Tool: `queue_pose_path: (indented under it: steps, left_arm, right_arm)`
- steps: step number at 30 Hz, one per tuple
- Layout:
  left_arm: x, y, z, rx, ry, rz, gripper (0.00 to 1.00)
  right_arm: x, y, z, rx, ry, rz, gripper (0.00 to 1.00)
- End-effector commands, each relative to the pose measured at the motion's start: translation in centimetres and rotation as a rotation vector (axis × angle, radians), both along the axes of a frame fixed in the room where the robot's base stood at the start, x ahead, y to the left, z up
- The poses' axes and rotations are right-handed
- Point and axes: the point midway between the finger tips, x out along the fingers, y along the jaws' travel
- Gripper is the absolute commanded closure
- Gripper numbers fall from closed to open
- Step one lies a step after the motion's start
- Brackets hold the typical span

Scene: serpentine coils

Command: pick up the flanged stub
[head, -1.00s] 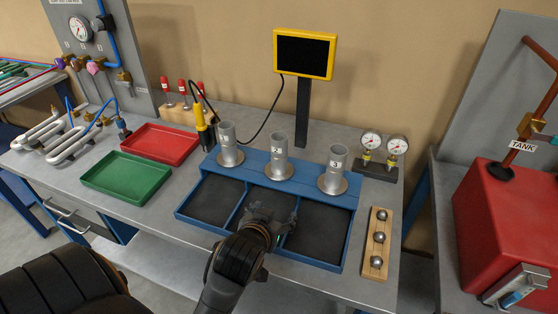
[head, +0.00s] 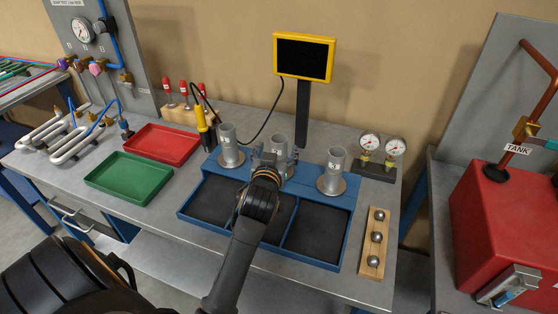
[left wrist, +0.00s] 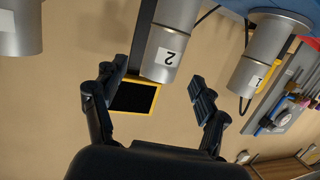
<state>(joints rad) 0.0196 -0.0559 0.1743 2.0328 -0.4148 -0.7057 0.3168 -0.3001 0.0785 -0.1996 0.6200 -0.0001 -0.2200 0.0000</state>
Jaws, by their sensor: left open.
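Three grey metal flanged stubs stand upright on the blue rack's back ledge (head: 312,183): stub 1 (head: 229,144), stub 2 (head: 278,146) and stub 3 (head: 333,170). My left gripper (head: 272,160) is open at stub 2 and hides its lower part in the head view. In the left wrist view, which is upside down, stub 2 (left wrist: 170,42) appears between the two spread fingers of my left gripper (left wrist: 160,85). Contact cannot be told. Stub 1 (left wrist: 262,55) shows to the right there, and another stub (left wrist: 20,25) at the left edge. My right gripper is not in view.
The rack's dark compartments (head: 315,233) look empty. A green tray (head: 128,177) and a red tray (head: 162,144) lie to the left. A wooden strip with steel balls (head: 375,243) and two gauges (head: 382,156) are to the right. A yellow-framed screen (head: 304,57) stands behind.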

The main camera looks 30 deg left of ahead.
Motion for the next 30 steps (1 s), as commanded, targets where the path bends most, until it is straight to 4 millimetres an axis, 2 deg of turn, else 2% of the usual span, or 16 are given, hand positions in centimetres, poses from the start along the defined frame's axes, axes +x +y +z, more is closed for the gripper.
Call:
queue_pose_path:
  steps: [4,9,18,20,29,30]
  left_arm:
    - [1.9,0.9,0.0,0.001,0.003,0.001,0.27]
    - [3.6,1.7,-0.6,0.000,0.002,0.001,0.27]
    - [4.0,1.9,-0.9,0.000,0.001,0.000,0.27]
    - [4.0,1.9,-0.9,0.000,0.001,0.000,0.38]
    - [4.0,1.8,-0.9,0.000,0.001,0.000,0.99]
    - [3.9,1.8,-0.9,0.000,0.001,0.000,1.00]
  right_arm:
    - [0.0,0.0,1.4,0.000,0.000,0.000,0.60]
    - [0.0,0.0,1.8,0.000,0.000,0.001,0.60]
    - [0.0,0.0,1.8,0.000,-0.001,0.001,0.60]
    - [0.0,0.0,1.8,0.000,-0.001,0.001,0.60]
    - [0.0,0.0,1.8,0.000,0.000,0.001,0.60]
    - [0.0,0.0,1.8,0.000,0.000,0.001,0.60]
